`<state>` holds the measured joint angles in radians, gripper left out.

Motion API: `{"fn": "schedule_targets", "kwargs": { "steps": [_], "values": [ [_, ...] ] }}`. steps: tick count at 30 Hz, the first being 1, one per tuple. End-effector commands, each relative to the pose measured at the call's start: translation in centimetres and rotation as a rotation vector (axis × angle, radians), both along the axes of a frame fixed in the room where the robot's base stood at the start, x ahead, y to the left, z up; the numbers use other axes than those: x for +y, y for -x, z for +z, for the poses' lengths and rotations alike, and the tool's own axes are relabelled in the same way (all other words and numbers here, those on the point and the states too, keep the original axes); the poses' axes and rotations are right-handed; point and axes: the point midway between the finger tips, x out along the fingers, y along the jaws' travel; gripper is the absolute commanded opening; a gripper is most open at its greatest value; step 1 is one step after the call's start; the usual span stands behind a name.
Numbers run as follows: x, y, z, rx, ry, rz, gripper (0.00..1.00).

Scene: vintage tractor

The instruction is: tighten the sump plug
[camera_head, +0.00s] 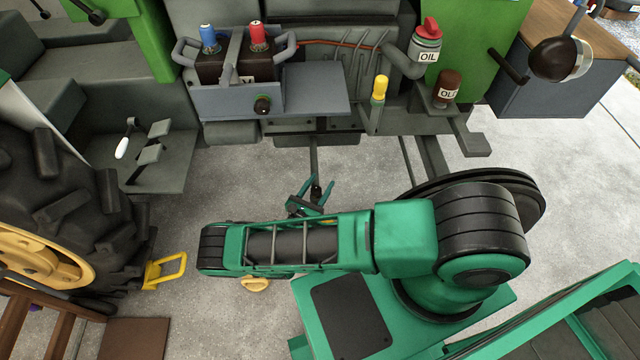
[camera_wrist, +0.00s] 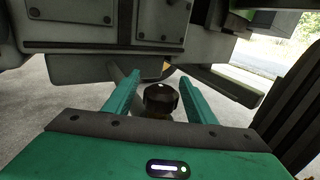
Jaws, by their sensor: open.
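A dark round knob-like plug (camera_wrist: 160,98), which looks like the sump plug, shows between my fingers in the wrist view, under the tractor's grey underside (camera_wrist: 95,66). My gripper (camera_wrist: 160,76) is open, with one green finger on each side of it and visible gaps. How deep the plug sits between the fingers I cannot tell. In the head view my gripper (camera_head: 318,187) is low beneath the tractor body, with the dark plug at its fingers. The plug's thread and seat are hidden.
A large black tyre (camera_head: 60,195) stands at left, with a yellow handle-shaped piece (camera_head: 165,270) beside it. Above are a grey shelf (camera_head: 315,88), a red-capped OIL container (camera_head: 425,45), an OLD jar (camera_head: 446,88) and a yellow-handled tool (camera_head: 380,88). Open concrete floor lies around my gripper.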

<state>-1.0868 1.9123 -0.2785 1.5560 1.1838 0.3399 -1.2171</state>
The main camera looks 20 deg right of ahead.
Motion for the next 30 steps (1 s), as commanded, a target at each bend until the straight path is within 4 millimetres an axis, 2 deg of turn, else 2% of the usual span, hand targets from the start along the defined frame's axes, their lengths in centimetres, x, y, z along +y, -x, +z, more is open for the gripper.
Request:
{"fn": "schedule_targets", "kwargs": {
  "steps": [11,12,17,30],
  "values": [
    [-0.53,-0.46,-0.01,0.0,0.0,0.0,0.51],
    [-0.52,-0.46,-0.01,0.0,0.0,0.0,0.48],
    [-0.5,-0.46,-0.01,0.001,-0.001,0.0,0.1],
    [-0.54,-0.38,-0.01,-0.002,-0.004,-0.071,0.09]
  ]
}}
